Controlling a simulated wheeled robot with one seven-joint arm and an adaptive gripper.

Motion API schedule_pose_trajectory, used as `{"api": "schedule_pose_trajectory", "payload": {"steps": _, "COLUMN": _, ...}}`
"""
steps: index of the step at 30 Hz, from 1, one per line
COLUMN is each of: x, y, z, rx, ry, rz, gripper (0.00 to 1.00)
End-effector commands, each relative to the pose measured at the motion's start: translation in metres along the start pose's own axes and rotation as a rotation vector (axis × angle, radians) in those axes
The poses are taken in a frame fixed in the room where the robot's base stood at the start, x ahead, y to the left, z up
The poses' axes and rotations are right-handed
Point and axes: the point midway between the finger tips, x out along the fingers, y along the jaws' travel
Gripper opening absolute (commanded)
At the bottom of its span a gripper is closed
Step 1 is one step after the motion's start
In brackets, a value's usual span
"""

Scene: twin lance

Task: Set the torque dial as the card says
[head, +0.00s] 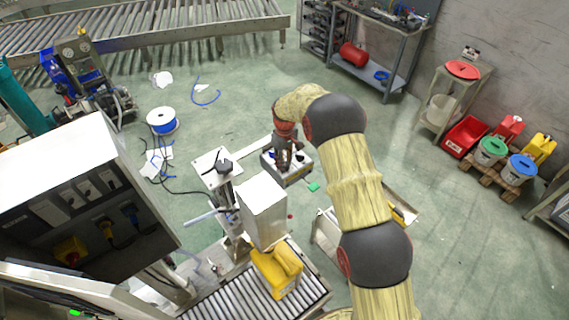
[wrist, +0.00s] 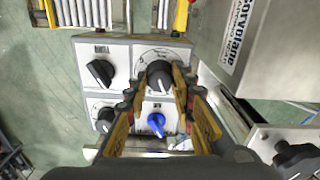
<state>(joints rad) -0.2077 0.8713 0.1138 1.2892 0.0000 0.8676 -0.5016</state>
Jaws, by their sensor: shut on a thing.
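A light grey control panel (wrist: 128,58) holds several knobs in the wrist view. A black knob (wrist: 160,76) with a marked scale around it sits at the upper right of the panel. My gripper (wrist: 160,73) has its fingers on both sides of this knob and is shut on it. Another black knob (wrist: 100,72) is at upper left, a third (wrist: 105,116) at lower left, and a blue knob (wrist: 156,122) at lower right. In the head view my gripper (head: 289,160) is over the panel box (head: 292,176), hiding much of its top. I cannot make out the card or scale numbers.
A white box (head: 263,212) and a roller conveyor with a yellow object (head: 277,268) stand near the panel. A grey cabinet (head: 75,190) is at left. A blue-white spool (head: 162,121) lies on the floor. Open floor lies beyond the panel.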

Motion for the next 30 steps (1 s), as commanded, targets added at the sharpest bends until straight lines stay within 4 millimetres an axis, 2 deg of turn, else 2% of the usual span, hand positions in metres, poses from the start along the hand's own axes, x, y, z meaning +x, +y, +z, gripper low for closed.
{"api": "schedule_pose_trajectory", "payload": {"steps": 21, "x": 0.0024, "y": 0.0006, "z": -0.0001, "rx": 0.57, "ry": 0.001, "rz": 0.0, "gripper": 0.0}}
{"api": "schedule_pose_trajectory", "payload": {"steps": 30, "x": 0.0004, "y": 0.0008, "z": -0.0004, "rx": 0.743, "ry": 0.002, "rz": 0.0, "gripper": 0.0}}
